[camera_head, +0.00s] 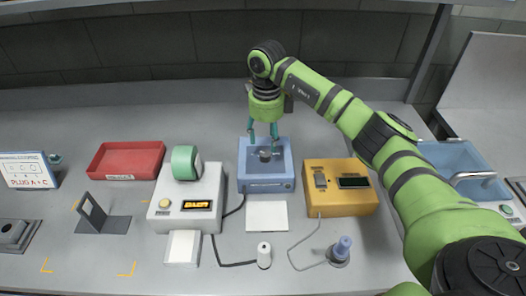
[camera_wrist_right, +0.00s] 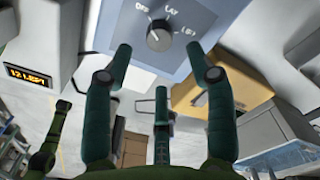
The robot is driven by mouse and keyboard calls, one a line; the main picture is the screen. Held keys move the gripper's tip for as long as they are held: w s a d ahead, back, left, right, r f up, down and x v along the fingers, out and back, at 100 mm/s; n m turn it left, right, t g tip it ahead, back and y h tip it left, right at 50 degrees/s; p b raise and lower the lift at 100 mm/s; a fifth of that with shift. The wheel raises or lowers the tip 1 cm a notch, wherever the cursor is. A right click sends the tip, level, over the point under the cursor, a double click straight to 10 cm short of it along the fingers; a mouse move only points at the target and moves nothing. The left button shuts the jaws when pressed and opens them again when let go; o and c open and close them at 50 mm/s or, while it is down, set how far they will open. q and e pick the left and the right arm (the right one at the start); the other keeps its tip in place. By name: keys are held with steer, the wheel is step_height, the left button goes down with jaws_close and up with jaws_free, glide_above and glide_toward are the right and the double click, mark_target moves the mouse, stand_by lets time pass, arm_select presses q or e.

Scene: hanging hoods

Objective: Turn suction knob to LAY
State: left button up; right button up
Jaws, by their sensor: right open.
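The blue box (camera_head: 266,182) stands in the middle of the table, with a round dark knob (camera_head: 265,156) on its top. In the right wrist view the knob (camera_wrist_right: 160,37) has a pale pointer mark that seems turned toward OFF. The labels OFF, LAY (camera_wrist_right: 172,12) and a third, hard-to-read one run in an arc around it. My right gripper (camera_head: 263,139) points down just above the knob, its fingers open and apart. In the right wrist view the gripper (camera_wrist_right: 163,58) has fingers on both sides below the knob, not touching it.
A grey box (camera_head: 203,208) with a green roll and an amber display stands left of the blue box. A yellow box (camera_head: 340,200) stands close on the right. A white card (camera_head: 267,216) lies in front. A red tray (camera_head: 126,160) is farther left.

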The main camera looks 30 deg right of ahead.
mark_target(265, 153)
step_height(265, 153, down, 3)
steer(key=shift+w+p, duration=0.1)
steer(key=shift+p, duration=0.4)
step_height(265, 153, down, 3)
steer(key=shift+p, duration=0.35)
steer(key=c, duration=1)
arm_select(q)
steer(key=shift+s+d+r, duration=0.1)
steer(key=shift+s+r, duration=0.1)
steer(key=shift+r, duration=0.8)
arm_select(e)
jaws_close()
